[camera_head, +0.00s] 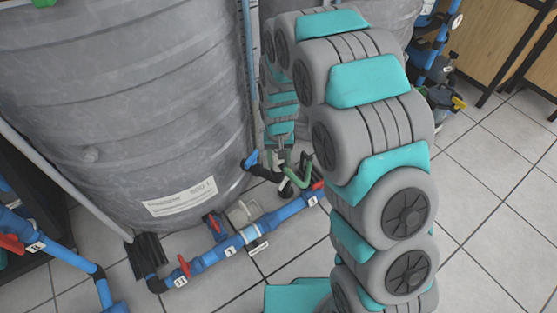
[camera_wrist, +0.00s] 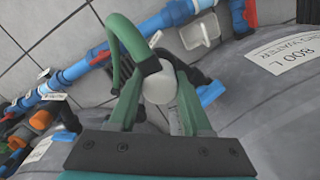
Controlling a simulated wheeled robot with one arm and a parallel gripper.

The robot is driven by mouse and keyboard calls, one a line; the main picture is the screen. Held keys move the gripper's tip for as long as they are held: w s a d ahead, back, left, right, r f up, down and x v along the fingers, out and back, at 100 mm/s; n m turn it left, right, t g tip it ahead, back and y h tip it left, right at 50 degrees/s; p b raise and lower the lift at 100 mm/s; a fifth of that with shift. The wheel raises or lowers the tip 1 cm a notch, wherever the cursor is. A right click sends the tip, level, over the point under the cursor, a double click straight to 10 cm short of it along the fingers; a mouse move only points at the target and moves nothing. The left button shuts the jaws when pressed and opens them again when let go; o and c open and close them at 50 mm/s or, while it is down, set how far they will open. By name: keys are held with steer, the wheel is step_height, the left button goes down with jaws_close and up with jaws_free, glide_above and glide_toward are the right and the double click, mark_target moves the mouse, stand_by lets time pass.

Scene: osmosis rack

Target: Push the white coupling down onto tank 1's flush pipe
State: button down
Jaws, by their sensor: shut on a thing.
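In the wrist view the white coupling (camera_wrist: 158,88) sits between the two green fingers of my gripper (camera_wrist: 161,100), which is shut on it. A black collar (camera_wrist: 147,67) and a curved green hose (camera_wrist: 120,45) are joined to it. In the head view my gripper (camera_head: 281,150) is low beside the large grey tank (camera_head: 130,90), with the green hose (camera_head: 299,178) just below it. A black pipe with a blue end (camera_head: 251,159) is close by. The flush pipe's mouth is hidden, so I cannot tell whether the coupling touches it.
A blue pipe run (camera_head: 270,222) with red-handled valves and number tags lies along the tank's foot. A white bracket (camera_wrist: 200,31) stands beside it. A second grey tank (camera_head: 392,14) is behind my arm. Tiled floor (camera_head: 485,190) is open at right.

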steer(key=shift+f, duration=0.35)
steer(key=shift+c, duration=1.3)
jaws_free()
steer(key=shift+r, duration=0.1)
step_height(320, 180, up, 8)
steer(key=shift+f, duration=0.2)
